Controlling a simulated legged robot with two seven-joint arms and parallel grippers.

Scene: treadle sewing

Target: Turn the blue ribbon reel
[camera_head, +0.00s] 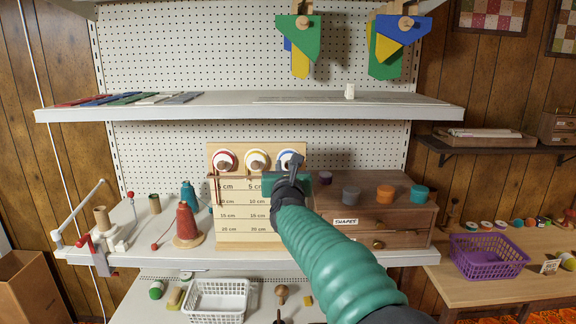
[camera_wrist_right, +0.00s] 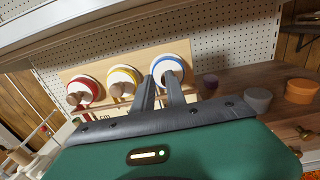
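The blue-rimmed ribbon reel (camera_head: 287,153) is the rightmost of three reels on a wooden board, and it also shows in the wrist view (camera_wrist_right: 182,66). My right gripper (camera_head: 294,164) is in front of it and covers part of its face. In the right wrist view the two grey fingers (camera_wrist_right: 161,80) are apart, with their tips over the lower part of the blue reel. The reel's knob is mostly hidden by the fingers, and I cannot tell whether they touch it. My left gripper is not in view.
The yellow reel (camera_head: 257,160) and the red reel (camera_head: 224,160) are close on the left. A board with cm markings (camera_head: 232,222) is below. A wooden drawer chest (camera_head: 385,215) carrying coloured discs stands right. A shelf (camera_head: 230,106) spans above.

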